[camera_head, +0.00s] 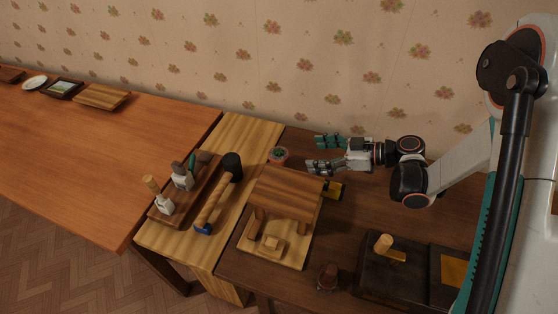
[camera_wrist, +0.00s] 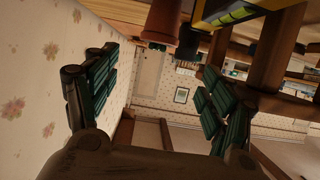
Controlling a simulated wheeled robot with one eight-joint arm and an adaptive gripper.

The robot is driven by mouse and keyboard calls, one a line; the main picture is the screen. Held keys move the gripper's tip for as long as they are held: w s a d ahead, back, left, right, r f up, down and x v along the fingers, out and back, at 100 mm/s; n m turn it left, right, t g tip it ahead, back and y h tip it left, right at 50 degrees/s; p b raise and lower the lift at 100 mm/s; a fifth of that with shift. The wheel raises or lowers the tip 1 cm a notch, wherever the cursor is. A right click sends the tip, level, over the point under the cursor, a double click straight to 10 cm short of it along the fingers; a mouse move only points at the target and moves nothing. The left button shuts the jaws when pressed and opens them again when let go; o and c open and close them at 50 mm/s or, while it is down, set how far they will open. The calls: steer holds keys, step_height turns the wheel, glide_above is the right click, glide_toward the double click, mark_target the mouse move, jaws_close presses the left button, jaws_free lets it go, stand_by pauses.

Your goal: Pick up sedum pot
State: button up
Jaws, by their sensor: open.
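The sedum pot (camera_head: 278,155) is a small terracotta pot with a green plant, standing near the wall at the back of the dark table. In the wrist view the terracotta pot (camera_wrist: 162,20) shows at the top edge, partly cut off, and its plant is not clear there. My gripper (camera_head: 315,153) is open and empty, to the right of the pot and apart from it, with its fingers pointing left. In the wrist view the fingers of my gripper (camera_wrist: 155,80) are spread wide, with nothing between them.
A hammer (camera_head: 218,195) and a tray of brushes (camera_head: 185,190) lie left. A dark case (camera_head: 395,270) and a small jar (camera_head: 327,277) are nearer.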

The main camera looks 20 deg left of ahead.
mark_target(286, 155)
steer(key=b+x, duration=0.2)
steer(key=x, duration=0.6)
steer(key=shift+a+f, duration=0.15)
steer(key=b+x, duration=0.1)
steer(key=x, duration=0.1)
steer(key=f+b+x, duration=0.1)
steer(key=x, duration=0.1)
steer(key=shift+w, duration=0.1)
steer(key=shift+a+f, duration=0.1)
steer(key=shift+a, duration=0.35)
steer(key=shift+c, duration=0.3)
steer(key=c, duration=1.2)
